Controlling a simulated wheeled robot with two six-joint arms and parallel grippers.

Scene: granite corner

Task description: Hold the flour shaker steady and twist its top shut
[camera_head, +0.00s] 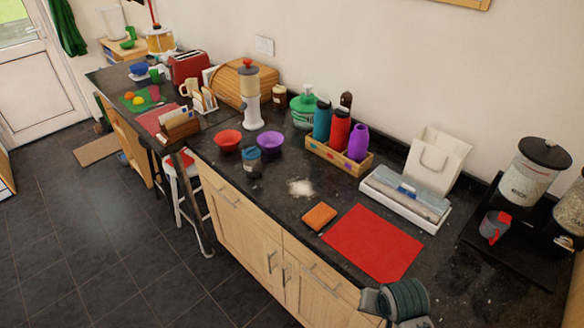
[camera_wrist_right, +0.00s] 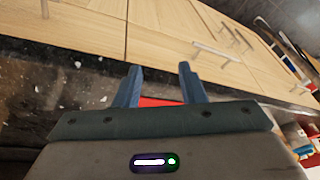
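A small shaker-like container (camera_head: 252,162) with a blue top and a greyish body stands upright on the dark counter, between and in front of a red bowl and a purple bowl. I take it to be the flour shaker; whether its top is shut is too small to tell. My right gripper (camera_head: 398,303) is at the counter's front edge by the red mat, far to the right of the shaker. In the right wrist view its two blue fingers (camera_wrist_right: 158,84) are apart with nothing between them. My left gripper is not in view.
White powder (camera_head: 300,187) and an orange cloth (camera_head: 319,216) lie right of the shaker. A red mat (camera_head: 372,243) lies nearer my right gripper. The red bowl (camera_head: 228,140) and purple bowl (camera_head: 270,141) crowd the shaker. A wooden crate of bottles (camera_head: 338,158) stands behind.

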